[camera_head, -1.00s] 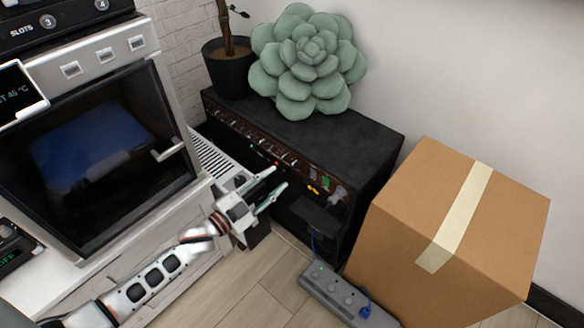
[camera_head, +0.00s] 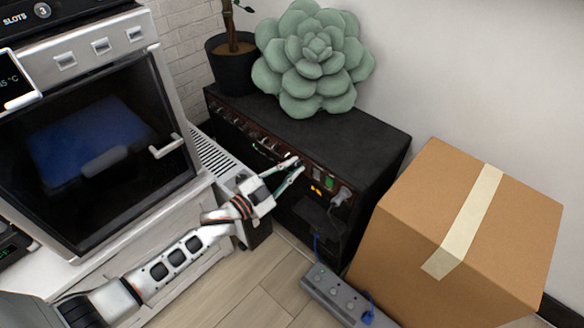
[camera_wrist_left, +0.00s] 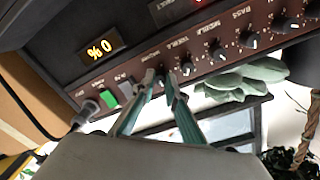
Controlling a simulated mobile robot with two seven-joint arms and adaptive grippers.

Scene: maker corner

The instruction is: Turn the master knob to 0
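The black amplifier (camera_head: 345,135) stands against the wall, with a row of knobs on its dark red front panel (camera_wrist_left: 215,50). My left gripper (camera_head: 299,164) is at that panel. In the wrist view its two fingertips (camera_wrist_left: 160,76) lie either side of a small knob at the end of the row, past the treble knob (camera_wrist_left: 187,69). The fingers mostly hide this knob, and its label is too small to read. A small gap shows between the tips; whether they touch the knob I cannot tell. The orange display (camera_wrist_left: 100,49) shows a 0 and a percent sign. My right gripper is not visible.
A green switch (camera_wrist_left: 108,99) and a plugged-in cable (camera_wrist_left: 84,114) are close to the fingers. A cardboard box (camera_head: 470,230) stands right of the amplifier, a power strip (camera_head: 335,290) on the floor. A succulent (camera_head: 312,60) and a potted plant (camera_head: 233,65) sit on top.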

